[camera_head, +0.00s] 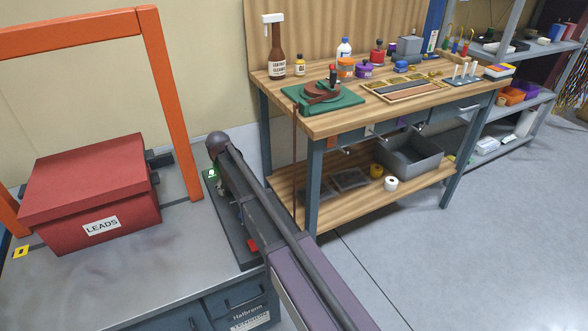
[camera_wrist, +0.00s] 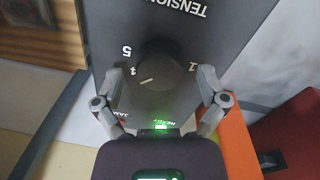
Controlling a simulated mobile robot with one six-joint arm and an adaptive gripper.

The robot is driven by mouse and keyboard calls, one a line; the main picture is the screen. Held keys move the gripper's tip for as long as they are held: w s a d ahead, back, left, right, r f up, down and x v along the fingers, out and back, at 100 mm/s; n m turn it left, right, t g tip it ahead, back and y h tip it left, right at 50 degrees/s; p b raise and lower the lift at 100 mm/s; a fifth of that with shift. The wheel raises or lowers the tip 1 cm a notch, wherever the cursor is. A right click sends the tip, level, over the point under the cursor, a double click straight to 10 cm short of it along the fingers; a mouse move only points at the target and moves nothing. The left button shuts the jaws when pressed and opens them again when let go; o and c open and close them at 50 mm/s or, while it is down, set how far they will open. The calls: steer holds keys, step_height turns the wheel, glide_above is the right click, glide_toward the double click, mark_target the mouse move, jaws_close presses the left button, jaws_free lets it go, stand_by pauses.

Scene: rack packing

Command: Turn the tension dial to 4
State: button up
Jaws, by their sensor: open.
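The tension dial (camera_wrist: 165,62) is a round black knob on a dark panel (camera_wrist: 225,35) in the wrist view. The word TENSION and the digits 5, 4 and 1 show upside down around it. A white pointer mark on the knob points to the lower left, close to the 4; I cannot tell if it lines up exactly. My gripper (camera_wrist: 157,74) is open, with one finger on each side of the dial and visible gaps to it. In the head view the dial and fingertips are hidden behind my arm.
A red box labelled LEADS (camera_head: 92,200) and an orange frame (camera_head: 172,100) stand on the grey bench (camera_head: 130,285) left of my arm. A wooden workbench (camera_head: 345,122) with bottles and tools stands behind. Open floor (camera_head: 450,260) lies to the right.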

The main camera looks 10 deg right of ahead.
steer(key=n, duration=0.6)
steer(key=shift+s, duration=0.1)
steer(key=n, duration=0.6)
steer(key=shift+y, duration=0.3)
step_height(320, 180, up, 14)
steer(key=s+p, duration=0.1)
steer(key=p, duration=1.3)
steer(key=s+d+r+m+p, duration=0.3)
steer(key=s+d+m, duration=0.4)
steer(key=s+d, duration=0.2)
steer(key=s+d+r+m+p, duration=0.3)
steer(key=s+d+m, duration=0.3)
steer(key=s+d, duration=0.3)
steer(key=shift+d+m, duration=0.4)
steer(key=s+d+r+m+p, duration=0.2)
steer(key=s+d+m, duration=0.2)
steer(key=s, duration=0.3)
steer(key=shift+d+m, duration=0.15)
steer(key=shift+m, duration=0.25)
